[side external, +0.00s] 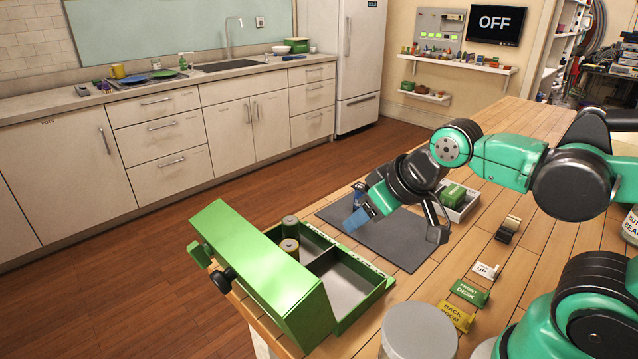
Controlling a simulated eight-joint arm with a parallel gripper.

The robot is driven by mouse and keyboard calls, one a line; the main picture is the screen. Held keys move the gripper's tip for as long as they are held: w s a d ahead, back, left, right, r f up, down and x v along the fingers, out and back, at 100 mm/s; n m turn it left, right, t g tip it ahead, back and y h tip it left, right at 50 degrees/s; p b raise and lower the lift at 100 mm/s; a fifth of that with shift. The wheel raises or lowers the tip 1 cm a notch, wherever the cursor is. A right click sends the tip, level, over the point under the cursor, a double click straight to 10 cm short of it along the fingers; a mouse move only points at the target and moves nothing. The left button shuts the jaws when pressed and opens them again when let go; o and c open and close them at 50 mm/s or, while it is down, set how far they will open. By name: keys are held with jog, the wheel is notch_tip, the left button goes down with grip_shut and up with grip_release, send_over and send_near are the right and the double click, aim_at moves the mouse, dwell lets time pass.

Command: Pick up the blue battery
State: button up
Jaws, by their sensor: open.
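My gripper (398,228) is open above the dark grey mat, its two fingers spread wide and pointing down. A flat blue piece (358,219) shows at the left finger; I cannot tell whether it is part of the finger or a separate thing behind it. A small dark and blue object (359,188) stands just behind the left finger, partly hidden by the gripper. It may be the blue battery, but it is too small to be sure. Nothing is visibly held between the fingers.
A grey tray (470,210) with a green block (453,195) lies behind the mat (403,255). Label stands (470,292) and a round lidded jar (418,335) are in front.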

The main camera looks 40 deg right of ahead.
dwell(0.4)
jog(key=o, duration=0.6)
jog(key=shift+w+r, duration=0.1)
jog(key=g, duration=0.5)
send_near(362, 187)
jog(key=a, duration=0.6)
jog(key=d+f, duration=0.2)
jog(key=w+d+f+g, duration=0.1)
jog(key=f, duration=0.1)
jog(key=w+d+f+g, duration=0.1)
jog(key=d+f, duration=0.1)
jog(key=shift+d+n, duration=0.3)
jog(key=shift+d+f, duration=0.3)
jog(key=shift+f, duration=2.85)
